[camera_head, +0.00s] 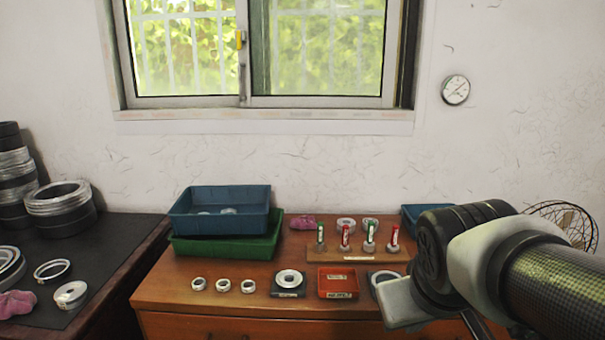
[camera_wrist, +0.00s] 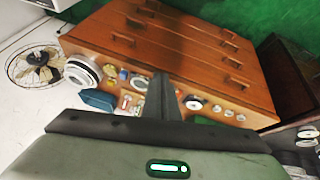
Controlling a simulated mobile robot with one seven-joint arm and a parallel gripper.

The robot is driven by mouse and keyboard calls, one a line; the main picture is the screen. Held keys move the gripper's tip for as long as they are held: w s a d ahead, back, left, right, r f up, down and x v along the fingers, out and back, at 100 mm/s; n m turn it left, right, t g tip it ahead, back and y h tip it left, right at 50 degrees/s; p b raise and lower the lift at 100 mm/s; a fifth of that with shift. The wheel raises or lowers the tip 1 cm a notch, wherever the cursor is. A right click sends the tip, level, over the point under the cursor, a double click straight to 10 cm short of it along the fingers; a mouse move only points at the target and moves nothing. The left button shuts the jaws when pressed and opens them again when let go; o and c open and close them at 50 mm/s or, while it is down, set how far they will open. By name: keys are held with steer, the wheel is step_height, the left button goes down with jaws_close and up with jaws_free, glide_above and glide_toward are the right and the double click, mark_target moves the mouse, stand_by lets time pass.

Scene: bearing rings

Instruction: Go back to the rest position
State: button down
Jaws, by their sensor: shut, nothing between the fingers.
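My gripper (camera_wrist: 162,80) shows in the wrist view as dark fingers closed together, with nothing between them. It is held above and in front of the wooden cabinet (camera_head: 200,325). In the head view my arm comes in from the right and its end hangs over the cabinet's right front part. The fingertips cannot be made out clearly there. In the wrist view the cabinet (camera_wrist: 175,45) appears tilted, with its drawers facing up in the picture.
On the cabinet stand a blue bin (camera_head: 220,222) on a green bin (camera_head: 225,247), small rings (camera_head: 223,285), a red tray (camera_head: 338,283) and a wooden rack (camera_head: 357,252) with red and green markers. A dark table (camera_head: 110,245) with rings is left. A fan (camera_wrist: 36,67) stands beyond the cabinet.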

steer(key=s+a+r+m+y, duration=0.1)
steer(key=s+a+r+m, duration=0.1)
steer(key=s+a, duration=0.3)
step_height(320, 180, up, 17)
steer(key=d+p, duration=0.1)
steer(key=p, duration=1.6)
steer(key=shift+s+d+f, duration=0.2)
steer(key=shift+s+d, duration=0.1)
steer(key=shift+d, duration=0.1)
